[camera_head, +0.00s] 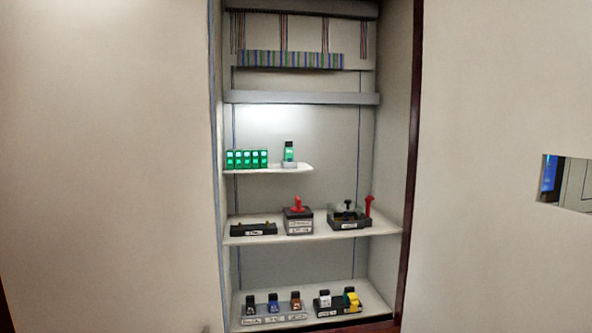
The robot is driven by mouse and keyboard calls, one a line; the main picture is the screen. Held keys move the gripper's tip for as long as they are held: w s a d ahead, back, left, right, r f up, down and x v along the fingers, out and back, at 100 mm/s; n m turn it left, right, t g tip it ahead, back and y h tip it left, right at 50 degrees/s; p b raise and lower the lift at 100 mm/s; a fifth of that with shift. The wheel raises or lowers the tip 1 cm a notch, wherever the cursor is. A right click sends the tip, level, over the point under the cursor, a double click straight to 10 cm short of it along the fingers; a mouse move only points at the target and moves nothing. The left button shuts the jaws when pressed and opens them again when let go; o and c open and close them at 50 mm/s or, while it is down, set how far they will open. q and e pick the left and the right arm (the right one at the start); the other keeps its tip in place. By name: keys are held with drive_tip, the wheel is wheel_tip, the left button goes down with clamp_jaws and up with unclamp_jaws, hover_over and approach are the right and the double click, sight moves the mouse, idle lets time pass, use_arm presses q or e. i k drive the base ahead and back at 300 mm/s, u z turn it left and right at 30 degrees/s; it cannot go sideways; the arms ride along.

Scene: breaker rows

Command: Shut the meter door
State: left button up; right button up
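I cannot pick out a meter door for certain. An open, lit cabinet (392,130) stands in the middle with its inside showing. A dark brown upright edge (411,150) runs down its right side. A clear-sided unit (350,215) with a dark base and a red lever (369,205) sits at the right of the middle shelf; I cannot tell whether its clear part is a door. Neither of my grippers is in view.
Green modules (247,159) stand on the short upper shelf (270,170). A red-handled switch (298,215) sits on the middle shelf (260,239). Several small breakers (274,304) fill the bottom shelf. Plain pale surfaces flank the cabinet; the right one has a small opening (567,183).

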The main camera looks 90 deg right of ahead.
sight(506, 86)
drive_tip(key=z, duration=3.25)
